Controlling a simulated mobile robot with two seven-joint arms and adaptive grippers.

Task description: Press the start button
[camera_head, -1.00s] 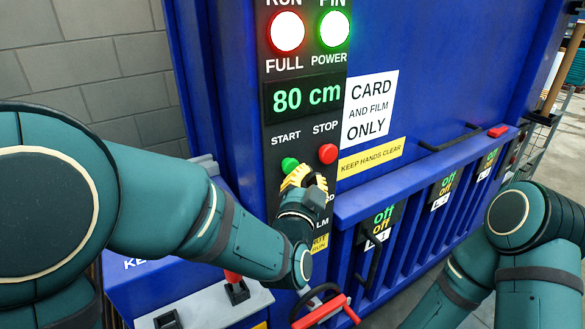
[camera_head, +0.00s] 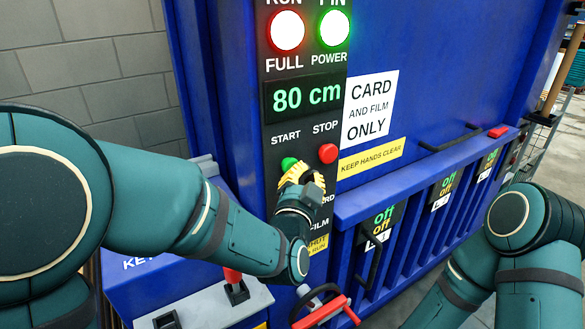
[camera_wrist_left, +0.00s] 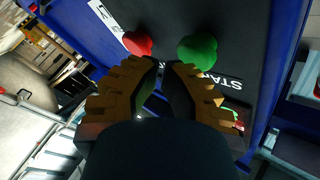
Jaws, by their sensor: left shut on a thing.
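The green START button (camera_head: 289,164) sits on the black control panel under the START label, left of the red STOP button (camera_head: 327,153). My left gripper (camera_head: 297,175), with yellow ribbed fingers, is at the panel just below the green button and overlaps its lower edge. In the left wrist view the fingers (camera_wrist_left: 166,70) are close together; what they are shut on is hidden. There the green button (camera_wrist_left: 197,50) is beyond the right finger's tip and the red button (camera_wrist_left: 137,43) beyond the left one. Contact with the green button cannot be told. My right gripper is out of view.
The display (camera_head: 305,97) reads 80 cm, with lit red and green lamps above. The blue machine carries a rail with handles (camera_head: 449,138) on the right. A red and black handle (camera_head: 322,312) and a grey ledge with a red lever (camera_head: 234,280) are below my left arm.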

